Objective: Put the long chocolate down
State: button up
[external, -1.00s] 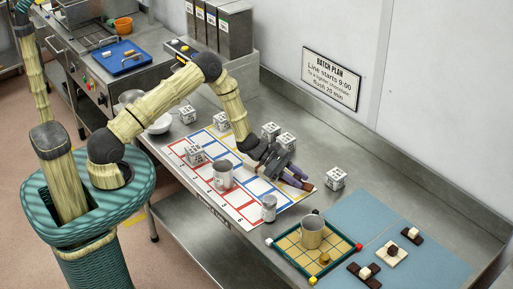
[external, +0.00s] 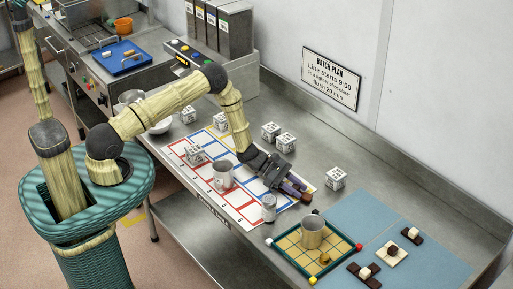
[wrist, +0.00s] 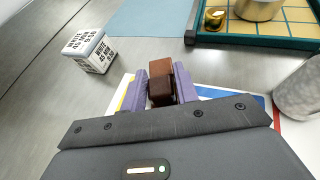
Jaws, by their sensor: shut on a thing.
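The long chocolate (wrist: 160,86) is a brown bar that sticks out between the purple fingers of my gripper (wrist: 162,92) in the wrist view. My gripper (external: 291,189) is shut on it, over the right end of the white sheet with red, blue and yellow outlined boxes (external: 244,211). In the external view the fingers largely hide the chocolate. I cannot tell whether it touches the sheet or is just above it.
A grey can (external: 269,207) stands close in front of my gripper. A white printed cube (external: 335,178) is to the right. A green-edged tray (external: 284,260) with a metal cup (external: 312,232) stands nearer. A blue mat (external: 430,262) holds several chocolate pieces.

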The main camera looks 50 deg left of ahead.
jog(key=shift+f, duration=0.1)
jog(key=o, duration=1)
jog(key=shift+a, duration=0.1)
jog(key=b+v, duration=0.3)
jog(key=v, duration=0.9)
jog(key=shift+b, duration=0.3)
